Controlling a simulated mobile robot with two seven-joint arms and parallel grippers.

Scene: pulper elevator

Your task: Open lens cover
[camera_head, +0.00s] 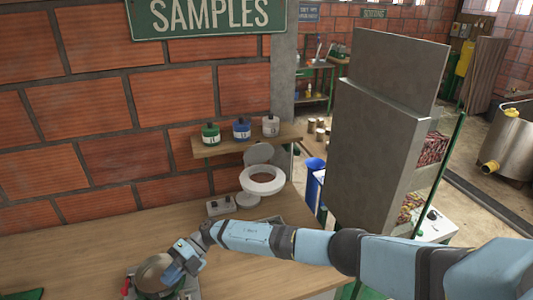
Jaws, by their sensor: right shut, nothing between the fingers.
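A magnifier-like stand with a white ring (262,181) is on the wooden bench, below the small shelf. A grey round disc (258,153), which looks like the lens cover, stands tilted up behind the ring. My right gripper (172,273) is shut and empty. It is well to the left of the ring and nearer to me, at the right edge of a round metal dish (153,274). I cannot tell whether it touches the dish. My right arm crosses in front of the bench from the right. My left gripper is not in view.
A small grey box (220,205) sits left of the ring's base. A wooden shelf (225,147) above holds green, blue and white bottles. A tall grey panel (380,140) stands right of the bench. The left bench top (80,250) is mostly clear.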

